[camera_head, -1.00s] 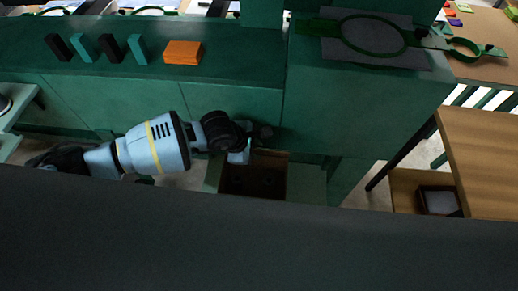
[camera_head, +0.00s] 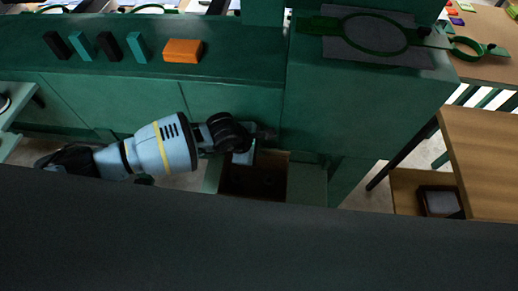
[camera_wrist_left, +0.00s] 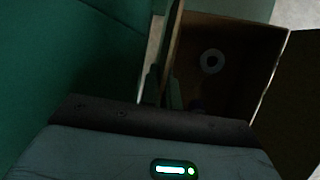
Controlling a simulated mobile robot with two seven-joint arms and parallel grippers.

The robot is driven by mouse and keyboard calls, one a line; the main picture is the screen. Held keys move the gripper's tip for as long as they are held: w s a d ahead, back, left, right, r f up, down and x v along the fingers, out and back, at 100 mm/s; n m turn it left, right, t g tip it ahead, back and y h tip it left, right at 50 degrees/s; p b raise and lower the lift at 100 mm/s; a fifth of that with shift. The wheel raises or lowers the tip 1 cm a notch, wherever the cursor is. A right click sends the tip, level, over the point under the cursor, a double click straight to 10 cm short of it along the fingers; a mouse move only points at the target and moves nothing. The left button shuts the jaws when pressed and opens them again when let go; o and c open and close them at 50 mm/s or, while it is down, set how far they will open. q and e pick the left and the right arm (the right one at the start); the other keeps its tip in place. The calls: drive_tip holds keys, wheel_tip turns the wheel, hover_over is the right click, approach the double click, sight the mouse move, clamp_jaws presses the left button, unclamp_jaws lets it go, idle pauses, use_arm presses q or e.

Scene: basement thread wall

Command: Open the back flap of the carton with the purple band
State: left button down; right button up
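An open carton (camera_head: 240,182) with a dark brown inside stands low in front of the green cabinet in the head view. No purple band can be made out. My left gripper (camera_head: 267,134) is at the carton's back left, close to the cabinet front; I cannot tell whether it touches the carton. Its fingers are too dark to read. My right gripper is out of view.
The green cabinet front (camera_head: 235,110) rises close behind the carton. Its top holds dark and teal blocks and an orange block (camera_head: 183,51). A wooden table (camera_head: 485,150) stands at the right. A dark surface fills the front of the head view.

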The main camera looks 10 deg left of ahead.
use_arm(q)
drive_tip(key=shift+w+g+b, duration=0.25)
drive_tip(key=shift+g+b, duration=0.05)
drive_tip(key=shift+g, duration=0.3)
drive_tip(key=c, duration=1.6)
unclamp_jaws()
drive_tip(key=shift+r, duration=0.1)
drive_tip(key=shift+c, duration=0.2)
drive_tip(key=p+v, duration=0.1)
drive_tip(key=v, duration=0.6)
drive_tip(key=shift+r, duration=0.35)
drive_tip(key=shift+s+a, duration=0.1)
drive_tip(key=shift+a, duration=0.05)
